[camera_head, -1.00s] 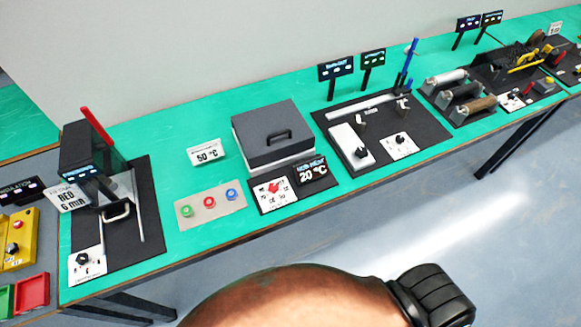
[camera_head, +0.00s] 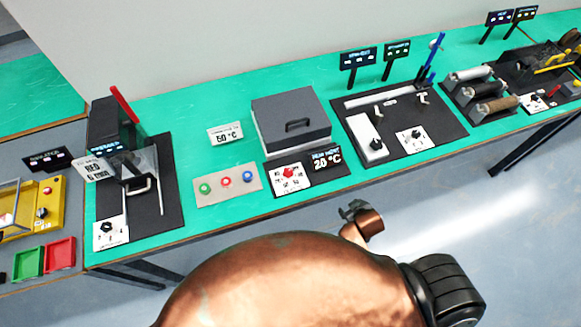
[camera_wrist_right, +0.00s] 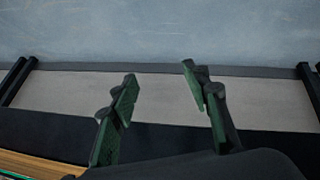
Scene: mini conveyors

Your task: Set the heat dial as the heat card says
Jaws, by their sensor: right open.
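The heat dial (camera_head: 290,173) is a red knob on a white marked plate at the front of a grey lidded box (camera_head: 290,112). The display (camera_head: 327,158) beside it reads 20 °C. The heat card (camera_head: 225,134) stands left of the box and appears to read 50 °C. My right gripper (camera_head: 354,208) is in front of the bench edge, below and right of the dial, apart from it. The right wrist view shows its two green-padded fingers (camera_wrist_right: 160,80) open with nothing between them. The dial's small numbers are too blurred to read. My left gripper is out of view.
A plate with green, red and blue buttons (camera_head: 227,184) lies left of the dial. A black station with a white unit (camera_head: 366,138) is to the right, and a station with a clear guard (camera_head: 139,165) to the left. The bench front is clear.

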